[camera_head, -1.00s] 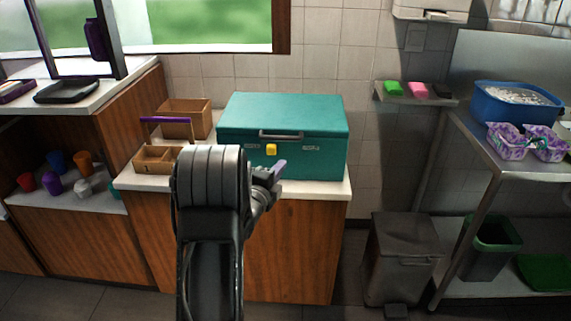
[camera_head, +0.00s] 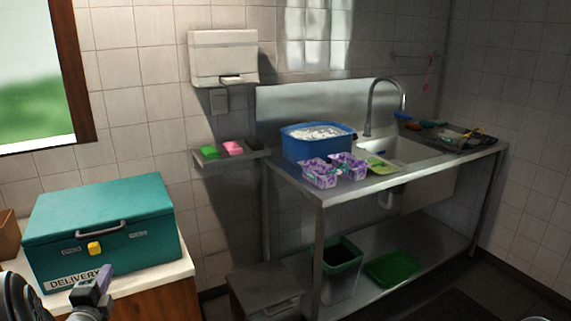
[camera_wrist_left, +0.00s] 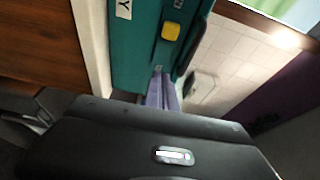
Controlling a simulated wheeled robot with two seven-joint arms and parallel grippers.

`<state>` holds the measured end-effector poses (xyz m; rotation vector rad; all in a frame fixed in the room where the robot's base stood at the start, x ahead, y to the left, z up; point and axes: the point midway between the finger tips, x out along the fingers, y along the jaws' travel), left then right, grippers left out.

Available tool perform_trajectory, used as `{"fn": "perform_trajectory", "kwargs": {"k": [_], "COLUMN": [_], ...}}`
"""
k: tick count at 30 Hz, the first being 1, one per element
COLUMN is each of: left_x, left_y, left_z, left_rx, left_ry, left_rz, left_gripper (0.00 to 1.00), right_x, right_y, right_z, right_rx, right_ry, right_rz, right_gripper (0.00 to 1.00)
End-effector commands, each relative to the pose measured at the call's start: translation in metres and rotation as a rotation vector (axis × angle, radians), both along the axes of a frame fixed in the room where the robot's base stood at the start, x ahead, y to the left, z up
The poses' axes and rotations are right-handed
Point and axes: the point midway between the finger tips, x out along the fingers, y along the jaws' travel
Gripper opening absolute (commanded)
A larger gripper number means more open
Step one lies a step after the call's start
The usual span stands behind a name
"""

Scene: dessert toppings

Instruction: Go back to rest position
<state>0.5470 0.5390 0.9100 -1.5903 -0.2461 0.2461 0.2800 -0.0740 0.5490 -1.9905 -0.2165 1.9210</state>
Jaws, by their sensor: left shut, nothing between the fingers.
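My left gripper (camera_head: 104,281) is at the lower left of the head view, in front of the teal delivery box (camera_head: 110,228). Its purple fingers are closed together with nothing between them. In the left wrist view the shut fingers (camera_wrist_left: 162,90) point toward the teal box (camera_wrist_left: 140,45) and its yellow latch (camera_wrist_left: 171,31). I cannot tell whether they touch the box. Most of my left arm is cut off by the frame edge. My right gripper is not in view.
The teal box stands closed on a white-topped wooden counter (camera_head: 150,279). A steel sink table (camera_head: 345,186) holds a blue tub (camera_head: 318,147) and purple patterned containers (camera_head: 320,174). A grey bin (camera_head: 265,295) stands on the floor between counter and table. Dark floor shows at the lower right.

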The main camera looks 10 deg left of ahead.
Motion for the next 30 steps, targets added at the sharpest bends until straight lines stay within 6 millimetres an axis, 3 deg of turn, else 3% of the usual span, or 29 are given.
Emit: {"fn": "perform_trajectory", "kwargs": {"k": [5, 8, 14, 19, 24, 27, 30], "left_x": [-0.007, -0.009, -0.030, -0.081, -0.157, -0.202, -0.238], "left_y": [0.007, -0.016, -0.120, -0.228, -0.338, -0.391, -0.432], "left_z": [-0.027, -0.077, -0.197, -0.275, -0.321, -0.332, -0.334], "left_rx": [-0.264, -0.586, -1.163, -1.500, -1.695, -1.736, -1.740], "left_ry": [0.014, 0.060, 0.246, 0.457, 0.706, 0.853, 0.978], "left_rz": [0.063, 0.138, 0.331, 0.542, 0.768, 0.859, 0.890], "left_gripper": [0.00, 0.00, 0.00, 0.00, 0.00, 0.00, 0.00], "right_x": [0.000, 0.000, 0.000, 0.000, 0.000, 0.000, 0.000], "right_y": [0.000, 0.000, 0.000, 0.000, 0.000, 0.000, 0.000], "right_z": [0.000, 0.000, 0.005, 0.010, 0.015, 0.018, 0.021], "right_rx": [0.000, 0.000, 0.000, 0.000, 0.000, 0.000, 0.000], "right_ry": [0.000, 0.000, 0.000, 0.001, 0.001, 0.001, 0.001], "right_rz": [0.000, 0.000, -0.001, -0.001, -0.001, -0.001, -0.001], "right_gripper": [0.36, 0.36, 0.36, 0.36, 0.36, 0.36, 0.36]}}
